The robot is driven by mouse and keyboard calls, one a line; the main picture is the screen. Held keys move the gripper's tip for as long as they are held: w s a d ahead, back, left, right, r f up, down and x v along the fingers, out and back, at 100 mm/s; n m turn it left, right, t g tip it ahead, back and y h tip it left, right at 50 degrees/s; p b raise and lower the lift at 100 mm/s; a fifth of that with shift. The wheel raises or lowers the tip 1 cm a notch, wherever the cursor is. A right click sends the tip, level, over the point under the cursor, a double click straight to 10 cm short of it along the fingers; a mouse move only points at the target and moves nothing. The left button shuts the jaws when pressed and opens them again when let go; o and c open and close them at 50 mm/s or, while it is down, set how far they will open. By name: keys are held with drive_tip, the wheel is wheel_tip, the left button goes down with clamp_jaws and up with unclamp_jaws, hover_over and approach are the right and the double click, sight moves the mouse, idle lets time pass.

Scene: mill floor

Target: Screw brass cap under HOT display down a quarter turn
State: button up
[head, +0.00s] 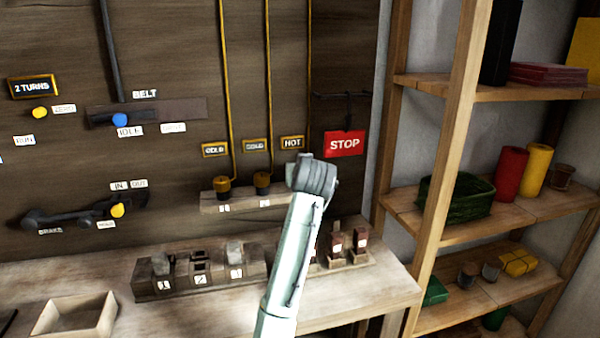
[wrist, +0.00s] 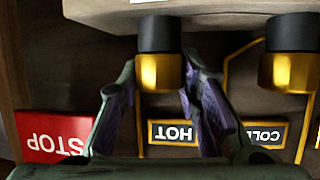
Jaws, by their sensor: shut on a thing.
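The HOT display (head: 292,142) is on the dark wall panel, and it shows upside down in the wrist view (wrist: 174,132). The brass cap (wrist: 160,74) at HOT sits on a black neck, its sides between my two fingers. My gripper (wrist: 160,82) is shut on this cap, one finger against each side. In the head view my pale arm covers the HOT cap and my fingers. A second brass cap (wrist: 288,72), by the display partly reading COLD, stands apart to the right in the wrist view.
A red STOP sign (head: 345,144) hangs right of HOT. Two brass caps (head: 222,184) stand on the wooden ledge (head: 210,205) to the left, with thin pipes rising above. A bench (head: 370,290) with small blocks lies below; a wooden shelf (head: 540,205) stands at right.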

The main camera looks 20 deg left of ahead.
drive_tip(key=shift+m+t+h, duration=0.3)
drive_tip(key=shift+h, duration=0.1)
drive_tip(key=shift+c, duration=0.3)
drive_tip(key=m+h, duration=0.2)
drive_tip(key=h, duration=0.1)
drive_tip(key=shift+a+m+t, duration=0.1)
drive_tip(key=shift+m+t, duration=0.3)
drive_tip(key=m+h, duration=0.3)
drive_tip(key=h, duration=0.1)
drive_tip(key=shift+m, duration=0.4)
drive_tip(key=m+g+h, duration=0.1)
drive_tip(key=m+h, duration=0.1)
drive_tip(key=m+g+h, duration=0.1)
drive_tip(key=m+h, duration=0.1)
drive_tip(key=h, duration=0.1)
drive_tip(key=shift+r, duration=0.1)
drive_tip(key=shift+m+g+h, duration=1.1)
drive_tip(key=shift+m+h, duration=0.4)
drive_tip(key=shift+m, duration=0.2)
drive_tip(key=shift+g, duration=0.3)
drive_tip(key=o, duration=1.2)
